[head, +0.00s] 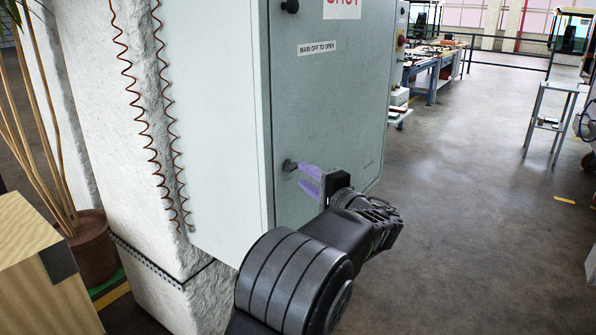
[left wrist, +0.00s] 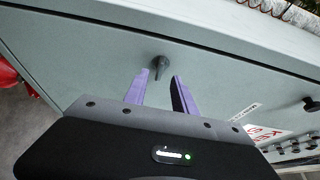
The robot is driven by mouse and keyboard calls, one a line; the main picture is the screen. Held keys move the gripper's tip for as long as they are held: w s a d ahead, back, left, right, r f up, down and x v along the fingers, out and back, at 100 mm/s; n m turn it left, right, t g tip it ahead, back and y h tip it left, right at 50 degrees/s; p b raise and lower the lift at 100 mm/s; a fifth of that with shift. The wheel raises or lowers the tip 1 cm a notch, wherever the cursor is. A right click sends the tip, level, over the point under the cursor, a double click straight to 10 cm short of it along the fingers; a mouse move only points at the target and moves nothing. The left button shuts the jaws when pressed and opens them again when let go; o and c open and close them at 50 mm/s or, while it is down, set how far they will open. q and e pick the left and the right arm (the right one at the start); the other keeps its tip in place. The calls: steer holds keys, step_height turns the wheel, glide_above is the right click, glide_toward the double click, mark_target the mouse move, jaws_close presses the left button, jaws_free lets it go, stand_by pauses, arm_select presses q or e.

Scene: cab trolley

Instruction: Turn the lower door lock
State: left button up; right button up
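The lower door lock (head: 289,165) is a small dark knob near the left edge of the grey cabinet door (head: 330,110). In the left wrist view the lower door lock (left wrist: 159,65) shows a round base with a short lever. My left gripper (head: 304,178) has purple fingers pointing at the lock. In the left wrist view my left gripper (left wrist: 161,84) is open, its fingertips just short of the lock with the lever between their lines. Whether they touch it I cannot tell. My right gripper is not in view.
The upper door lock (head: 290,6) sits above on the same door, near a label (head: 317,48) reading "MAIN OFF TO OPEN". A potted plant (head: 92,250) and a wooden box (head: 35,265) stand at the left.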

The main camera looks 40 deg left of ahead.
mark_target(295, 169)
arm_select(q)
steer(key=x, duration=0.4)
steer(key=shift+w+a, duration=0.1)
steer(key=shift+a, duration=0.05)
steer(key=shift+c, duration=0.4)
jaws_close()
